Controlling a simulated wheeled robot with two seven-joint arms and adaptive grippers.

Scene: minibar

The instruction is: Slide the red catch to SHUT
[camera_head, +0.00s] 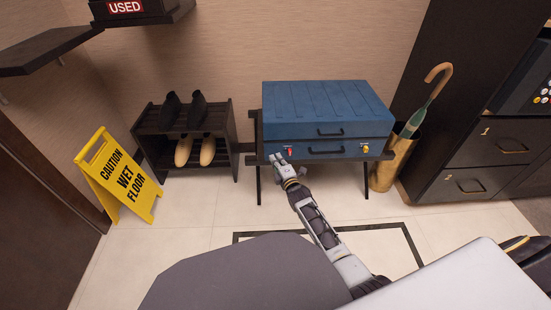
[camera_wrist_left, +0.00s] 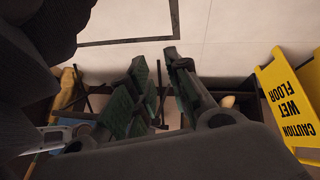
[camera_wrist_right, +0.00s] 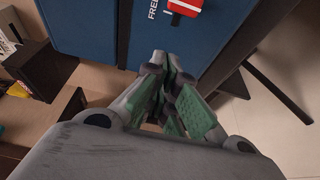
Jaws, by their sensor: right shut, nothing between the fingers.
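The red catch (camera_head: 290,151) is on the front of the blue case (camera_head: 326,101), near its lower left. In the right wrist view the red catch (camera_wrist_right: 186,8) is at the top edge, partly cut off, beside the word FREE. No SHUT mark is readable. My right gripper (camera_head: 279,158) is just in front of and slightly left of the catch. In the right wrist view its fingertips (camera_wrist_right: 165,60) are together and empty, visibly apart from the catch. My left gripper (camera_wrist_left: 156,60) shows only in its wrist view, with a gap between its fingers and nothing in it.
The case stands on a dark rack (camera_head: 378,156). A yellow catch (camera_head: 365,147) is at its right. A shoe rack (camera_head: 236,140) and wet floor sign (camera_head: 117,177) stand left. A gold umbrella stand (camera_head: 393,160) and dark cabinet (camera_head: 497,140) are right. The floor in front is clear.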

